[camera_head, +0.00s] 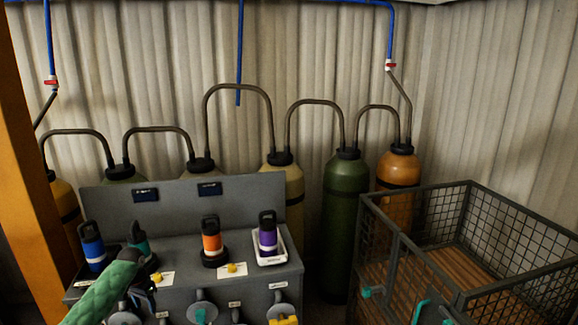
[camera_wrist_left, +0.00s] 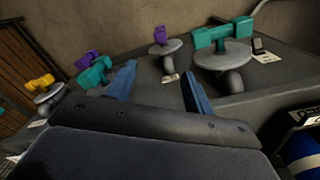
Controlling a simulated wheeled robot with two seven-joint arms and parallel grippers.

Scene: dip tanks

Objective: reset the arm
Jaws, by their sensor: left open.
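My left gripper (camera_head: 145,288) is at the left front of a grey bench, at the end of my green arm. Its jaws are open. In the left wrist view the two blue fingers of the gripper (camera_wrist_left: 158,82) are apart, with nothing between them. Past them are a teal handle (camera_wrist_left: 222,36) on a grey disc and a purple handle (camera_wrist_left: 160,35) on a smaller disc. Another teal handle (camera_wrist_left: 94,74) is partly behind the left finger. My right gripper is not in view.
The bench (camera_head: 186,246) carries a blue bottle (camera_head: 92,247), a teal bottle (camera_head: 138,240) partly hidden by my arm, an orange bottle (camera_head: 211,240) and a purple bottle (camera_head: 267,236) in a white tray (camera_head: 284,251). A mesh crate (camera_head: 462,297) stands right. Gas cylinders (camera_head: 341,190) line the wall.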

